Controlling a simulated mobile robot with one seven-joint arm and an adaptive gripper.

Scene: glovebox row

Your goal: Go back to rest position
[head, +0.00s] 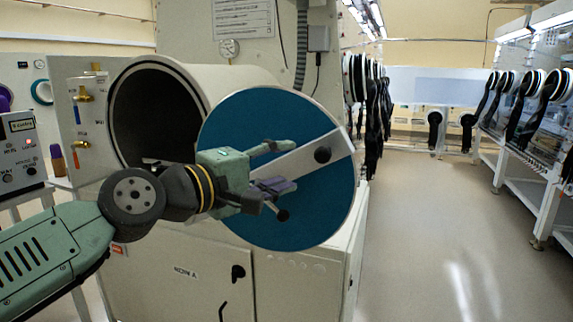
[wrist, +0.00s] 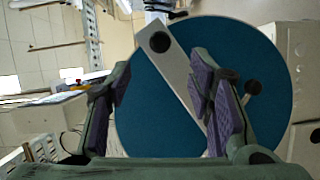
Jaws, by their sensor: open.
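My gripper (head: 284,166) is open and empty in front of the round blue door (head: 270,225) of the antechamber. In the wrist view, its two purple-padded fingers (wrist: 160,100) stand apart with the blue door (wrist: 150,105) behind them. The door is swung open to the right of the dark chamber mouth (head: 150,112). A pale bar (head: 305,157) with a black knob (head: 322,154) crosses the door. A small dark-knobbed handle (wrist: 252,88) shows near the right finger in the wrist view. I cannot tell whether the gripper touches the door.
A control box (head: 22,150) stands at the far left, near a brass valve (head: 84,90). A white cabinet (head: 190,290) is below the chamber. Black gloves (head: 375,105) hang behind the door, and more gloveboxes (head: 540,110) line the right. The aisle floor (head: 450,230) is clear.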

